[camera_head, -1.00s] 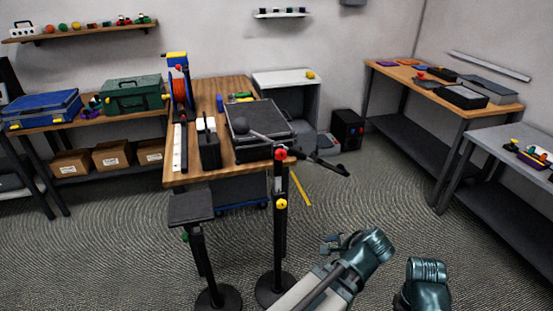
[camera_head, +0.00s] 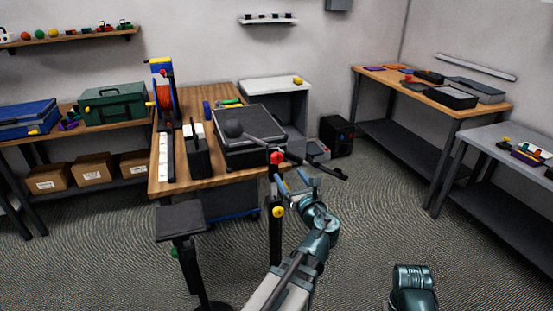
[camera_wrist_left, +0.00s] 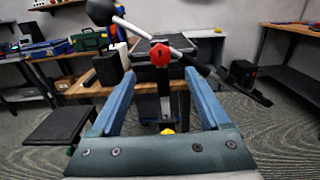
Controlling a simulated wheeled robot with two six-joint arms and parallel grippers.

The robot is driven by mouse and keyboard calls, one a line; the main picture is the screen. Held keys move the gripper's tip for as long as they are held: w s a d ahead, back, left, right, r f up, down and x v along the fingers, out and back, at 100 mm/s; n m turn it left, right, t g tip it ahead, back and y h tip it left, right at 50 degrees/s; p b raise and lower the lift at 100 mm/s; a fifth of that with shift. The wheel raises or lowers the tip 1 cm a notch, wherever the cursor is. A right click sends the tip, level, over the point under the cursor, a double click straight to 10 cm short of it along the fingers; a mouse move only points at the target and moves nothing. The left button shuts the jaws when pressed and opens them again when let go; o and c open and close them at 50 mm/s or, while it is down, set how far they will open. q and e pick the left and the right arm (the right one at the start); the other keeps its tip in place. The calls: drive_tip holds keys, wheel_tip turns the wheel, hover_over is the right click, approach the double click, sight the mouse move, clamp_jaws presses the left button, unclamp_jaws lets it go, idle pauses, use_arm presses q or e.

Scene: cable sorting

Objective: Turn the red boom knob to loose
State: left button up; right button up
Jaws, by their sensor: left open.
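The red boom knob (camera_head: 277,157) sits at the top of a black stand, where a boom crosses it in front of the wooden table. In the left wrist view the red knob (camera_wrist_left: 160,51) is straight ahead, a little beyond and between the fingertips. My left gripper (camera_head: 294,184) is open and empty, just below and right of the knob, not touching it. Its two blue fingers (camera_wrist_left: 160,88) stand wide apart in the left wrist view. A yellow knob (camera_head: 278,211) is lower on the same stand. My right gripper does not show; only part of my right arm does.
The boom (camera_head: 310,165) reaches right from the stand, with a dark ball (camera_head: 234,128) at its left end. A small black stand (camera_head: 180,220) is at left. The wooden table (camera_head: 185,178) holds a black case (camera_head: 250,140) and a cable reel (camera_head: 163,95). Floor at right is clear.

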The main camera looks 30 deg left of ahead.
sight(278, 159)
use_arm(q)
drive_tip(key=x, duration=1.2)
drive_tip(key=shift+w, duration=0.1)
clamp_jaws()
